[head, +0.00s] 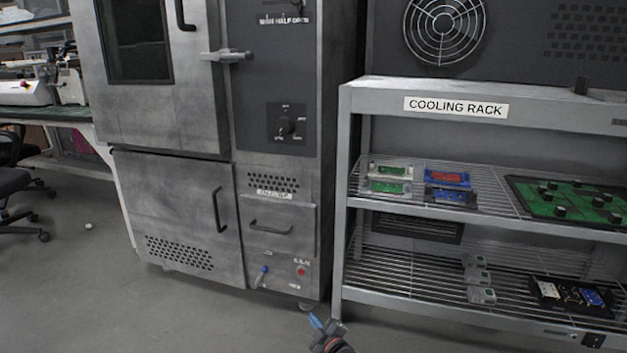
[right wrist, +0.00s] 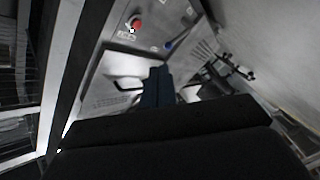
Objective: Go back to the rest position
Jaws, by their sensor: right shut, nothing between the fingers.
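My right gripper (head: 315,322) shows at the bottom centre of the head view, low in front of the gap between the oven and the cooling rack. Its blue fingertips are together and hold nothing. In the right wrist view the blue fingers (right wrist: 157,88) are also closed, with the cabinet front beyond them. My left gripper is in neither view.
A cooling rack (head: 395,97) stands at the right, with small boards (head: 447,177) and a green board tray (head: 570,200) on its upper shelf. A large grey oven (head: 170,200) fills the centre. Chairs (head: 15,190) stand at the left.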

